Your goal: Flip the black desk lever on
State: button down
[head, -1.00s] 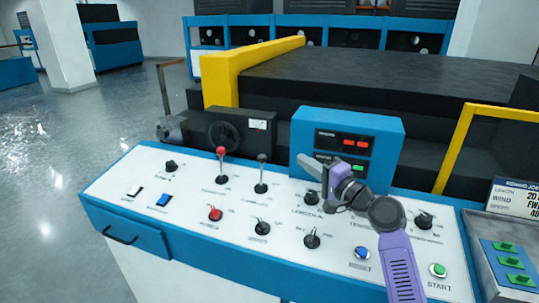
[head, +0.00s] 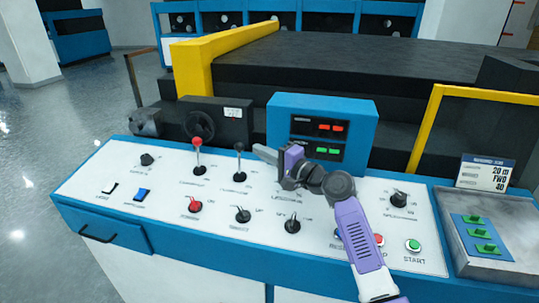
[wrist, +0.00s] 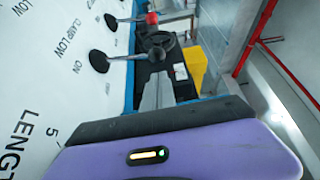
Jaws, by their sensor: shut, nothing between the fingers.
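The black-knobbed desk lever (head: 239,162) stands on the white panel of the blue console, to the right of a red-knobbed lever (head: 198,157). In the wrist view the black lever's round base and grey stem (wrist: 125,58) show beyond the fingers, with the red-knobbed lever (wrist: 135,19) behind it. My gripper (head: 262,154) is shut and empty, just to the right of the black lever and at about its knob's height in the picture. A small gap seems to show between them.
A blue display box (head: 322,128) stands close behind my gripper. A handwheel (head: 200,125) is behind the levers. Several knobs and a red switch (head: 195,206) sit nearer the front. A green start button (head: 413,246) is at right. A yellow rail (head: 425,130) rises at back right.

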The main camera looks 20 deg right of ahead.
aim_at(238, 147)
jog(key=shift+x, duration=2.35)
jog(key=shift+f, duration=0.1)
jog(key=shift+s+a+f+n+b, duration=0.1)
jog(key=shift+s+a+n+b, duration=0.15)
jog(key=shift+b, duration=0.8)
jog(key=n+b, duration=0.1)
jog(key=b, duration=0.2)
jog(key=shift+s+a+t, duration=0.25)
jog(key=shift+s+t, duration=0.05)
jog(key=shift+s, duration=0.05)
jog(key=shift+s+a+n+y+b, duration=0.45)
jog(key=shift+n+b, duration=0.2)
jog(key=shift+b, duration=0.35)
jog(key=shift+s+a+r, duration=0.35)
jog(key=shift+s+r, duration=0.05)
jog(key=shift+s, duration=0.2)
jog(key=shift+s+a+f, duration=0.15)
jog(key=shift+s+a, duration=0.2)
jog(key=shift+s, duration=0.2)
jog(key=shift+s+a+f, duration=0.15)
jog(key=shift+s+a, duration=0.15)
jog(key=shift+s, duration=0.2)
